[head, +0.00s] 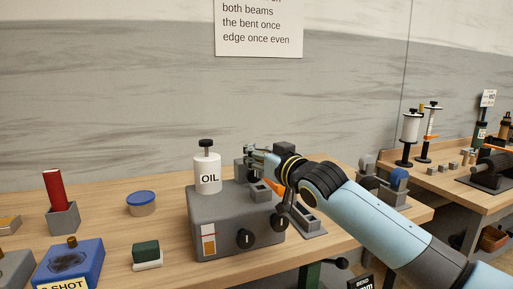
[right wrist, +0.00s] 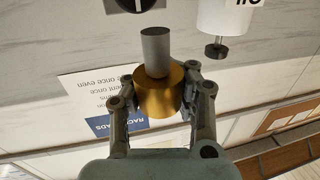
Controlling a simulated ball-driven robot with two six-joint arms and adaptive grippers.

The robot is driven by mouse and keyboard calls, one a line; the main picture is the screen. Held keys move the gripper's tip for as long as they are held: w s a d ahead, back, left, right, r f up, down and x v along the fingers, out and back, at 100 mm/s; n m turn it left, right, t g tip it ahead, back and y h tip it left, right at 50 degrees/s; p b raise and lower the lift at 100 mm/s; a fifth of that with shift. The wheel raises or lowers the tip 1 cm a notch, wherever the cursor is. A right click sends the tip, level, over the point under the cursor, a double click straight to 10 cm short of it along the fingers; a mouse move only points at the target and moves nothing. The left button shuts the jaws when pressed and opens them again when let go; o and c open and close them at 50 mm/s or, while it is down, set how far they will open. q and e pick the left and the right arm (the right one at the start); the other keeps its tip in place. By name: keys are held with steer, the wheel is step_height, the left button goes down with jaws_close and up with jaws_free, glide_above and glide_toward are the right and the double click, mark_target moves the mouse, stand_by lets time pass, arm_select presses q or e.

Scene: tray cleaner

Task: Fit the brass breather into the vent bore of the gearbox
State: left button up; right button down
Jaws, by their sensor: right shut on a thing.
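My right gripper (head: 262,154) hangs above the back right of the grey box (head: 215,242), which I take for the gearbox. In the right wrist view its fingers (right wrist: 160,88) are shut on the brass breather (right wrist: 158,98), a brass cylinder with a grey stem (right wrist: 156,50) pointing away from the gripper. In the head view I cannot make out the breather. A small grey block (head: 261,192) sits on the box's right top. I cannot make out the vent bore. The breather appears clear of the box. My left gripper is not in view.
A white OIL bottle (head: 207,175) with a dark knob stands on the box's top left. A blue-lidded tin (head: 141,204), a red cylinder in a grey holder (head: 62,217) and a blue box (head: 68,265) stand left on the bench.

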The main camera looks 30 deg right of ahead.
steer(key=shift+f+b, duration=0.3)
steer(key=shift+f, duration=0.45)
steer(key=shift+p, duration=0.8)
stand_by(1.0)
steer(key=shift+f, duration=0.15)
stand_by(0.5)
steer(key=shift+s+f, duration=0.25)
steer(key=shift+f, duration=0.3)
stand_by(0.5)
steer(key=shift+w+r+p, duration=0.15)
steer(key=shift+r+p, duration=0.3)
steer(key=shift+r, duration=0.05)
stand_by(1.0)
